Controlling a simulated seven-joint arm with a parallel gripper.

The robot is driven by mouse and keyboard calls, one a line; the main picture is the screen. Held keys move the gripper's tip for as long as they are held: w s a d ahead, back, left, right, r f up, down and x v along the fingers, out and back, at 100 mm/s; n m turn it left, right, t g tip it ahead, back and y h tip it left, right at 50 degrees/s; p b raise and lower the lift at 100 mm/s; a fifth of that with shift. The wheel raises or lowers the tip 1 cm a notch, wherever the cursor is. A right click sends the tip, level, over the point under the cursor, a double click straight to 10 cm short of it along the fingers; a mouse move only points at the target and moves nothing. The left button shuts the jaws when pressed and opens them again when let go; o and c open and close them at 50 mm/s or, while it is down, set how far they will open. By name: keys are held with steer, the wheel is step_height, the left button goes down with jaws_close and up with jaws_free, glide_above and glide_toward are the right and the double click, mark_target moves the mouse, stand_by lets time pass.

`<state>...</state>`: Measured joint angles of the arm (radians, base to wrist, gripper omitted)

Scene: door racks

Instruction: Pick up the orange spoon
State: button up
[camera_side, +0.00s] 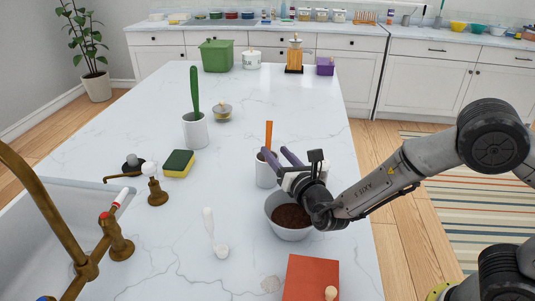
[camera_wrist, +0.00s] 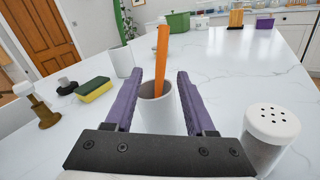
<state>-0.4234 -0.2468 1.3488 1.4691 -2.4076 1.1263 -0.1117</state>
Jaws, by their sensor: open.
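The orange spoon (camera_side: 268,136) stands upright in a white cup (camera_side: 263,174) on the marble counter, with its handle sticking up above the rim. In the wrist view the orange handle (camera_wrist: 161,62) leans slightly, and the white cup (camera_wrist: 157,112) is between and beyond my purple fingers. The part of the spoon inside the cup is hidden. My gripper (camera_side: 276,155) is open, with its two fingers reaching toward the cup at about rim height. In the wrist view my gripper (camera_wrist: 160,84) has one finger on each side of the handle, apart from it.
A bowl of dark brown powder (camera_side: 290,216) sits under my wrist. A shaker (camera_wrist: 270,130) is close on the right. A green brush in a white holder (camera_side: 195,128), a sponge (camera_side: 179,163) and a red book (camera_side: 311,278) are around. The counter's middle is clear.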

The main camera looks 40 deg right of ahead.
mark_target(269, 144)
steer(key=x, duration=0.5)
steer(key=shift+w+d, duration=0.1)
steer(key=shift+w, duration=0.25)
jaws_close()
